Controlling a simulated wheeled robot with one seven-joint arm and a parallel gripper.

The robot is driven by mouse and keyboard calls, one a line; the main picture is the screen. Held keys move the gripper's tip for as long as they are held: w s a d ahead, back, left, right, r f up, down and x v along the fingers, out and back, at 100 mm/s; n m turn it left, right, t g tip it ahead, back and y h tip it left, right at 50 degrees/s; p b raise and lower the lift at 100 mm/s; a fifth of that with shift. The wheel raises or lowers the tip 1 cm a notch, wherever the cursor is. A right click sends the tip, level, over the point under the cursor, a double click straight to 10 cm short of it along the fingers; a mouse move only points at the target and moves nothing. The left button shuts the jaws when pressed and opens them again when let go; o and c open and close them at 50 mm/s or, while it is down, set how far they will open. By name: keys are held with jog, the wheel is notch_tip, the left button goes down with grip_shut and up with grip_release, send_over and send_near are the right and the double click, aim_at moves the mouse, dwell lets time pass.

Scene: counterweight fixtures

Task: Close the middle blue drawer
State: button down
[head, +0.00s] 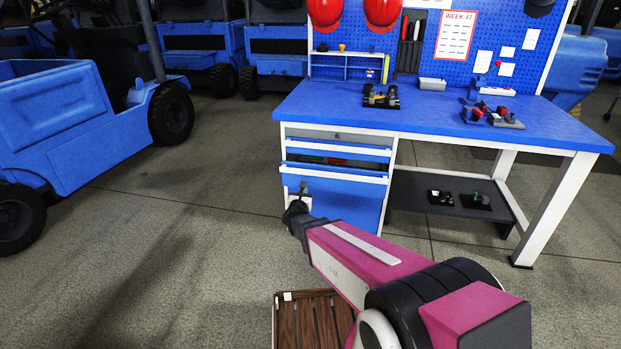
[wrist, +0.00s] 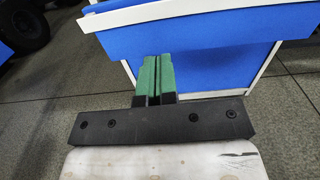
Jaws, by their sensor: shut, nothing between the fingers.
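The middle blue drawer (head: 333,173) is pulled out of the workbench's drawer unit in the head view; its white-edged front stands forward and red and green contents show in the gap behind it. In the wrist view its blue front (wrist: 200,34) with a white top edge (wrist: 165,12) spans the top. My gripper (head: 302,188) is in front of the drawer unit, near the lower left of that drawer. Its green fingers (wrist: 158,78) are together and empty, pointing toward the blue front. I cannot tell whether they touch it.
Another blue drawer front (head: 336,149) lies above, and a large blue front (head: 350,205) below. The workbench top (head: 440,118) holds several fixtures. A brown slatted crate (head: 312,320) is on the floor near my arm. Blue vehicles (head: 75,125) stand left; floor between is clear.

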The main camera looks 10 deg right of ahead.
aim_at(312, 172)
jog(key=x, duration=1.4)
